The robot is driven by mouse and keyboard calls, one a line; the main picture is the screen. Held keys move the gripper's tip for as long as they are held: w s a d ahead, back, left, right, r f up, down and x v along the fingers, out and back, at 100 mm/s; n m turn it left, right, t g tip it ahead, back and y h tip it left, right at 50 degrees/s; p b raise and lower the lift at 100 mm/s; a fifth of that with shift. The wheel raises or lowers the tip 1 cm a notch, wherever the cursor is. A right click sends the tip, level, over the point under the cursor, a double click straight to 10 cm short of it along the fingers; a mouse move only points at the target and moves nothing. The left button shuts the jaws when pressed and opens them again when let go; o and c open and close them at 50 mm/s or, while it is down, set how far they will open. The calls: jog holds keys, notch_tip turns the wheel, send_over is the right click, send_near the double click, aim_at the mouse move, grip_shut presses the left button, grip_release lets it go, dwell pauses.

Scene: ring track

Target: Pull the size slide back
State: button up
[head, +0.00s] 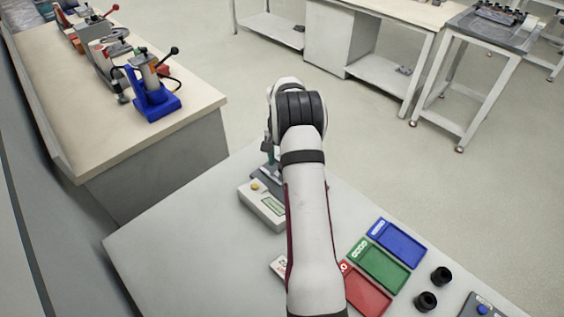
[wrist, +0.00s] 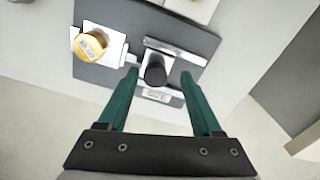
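The size slide appears as a black upright knob (wrist: 155,72) on a light bracket with silver bars, above a small label I cannot read, in the wrist view. It stands on a dark grey plate (wrist: 115,68). My gripper (wrist: 158,74) is open, its two green fingertips on either side of the knob, with a visible gap at each side. I cannot tell their exact height against it.
A yellow round piece (wrist: 90,45) sits beside the slide on a white block. Red (head: 366,291), green (head: 380,264) and blue (head: 398,241) trays and two black cylinders (head: 426,301) lie to the right on the table. A bench (head: 150,150) with tools stands at left.

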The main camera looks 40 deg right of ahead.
notch_tip(320, 180, up, 16)
dwell(0.4)
jog(key=shift+f, duration=0.15)
jog(key=s+a+r+n, duration=0.1)
jog(key=a+r, duration=0.2)
jog(key=a, duration=0.3)
jog(key=s+a+r+n, duration=0.1)
jog(key=a+r+n, duration=0.1)
jog(key=a, duration=0.4)
jog(key=s+a+r+n+y, duration=0.1)
jog(key=s+a+n, duration=0.1)
jog(key=s+a, duration=0.45)
jog(key=s+a+r+n, duration=0.1)
jog(key=s+a, duration=0.2)
jog(key=a, duration=0.6)
jog(key=s+a+f+n, duration=0.1)
jog(key=s+a+f, duration=0.1)
jog(key=s+a, duration=0.2)
jog(key=s+a+f+n, duration=0.2)
jog(key=s+a+f, duration=0.1)
jog(key=s, duration=0.8)
jog(key=shift+a+f+y, duration=0.15)
jog(key=shift+a+y, duration=0.25)
jog(key=shift+a, duration=0.25)
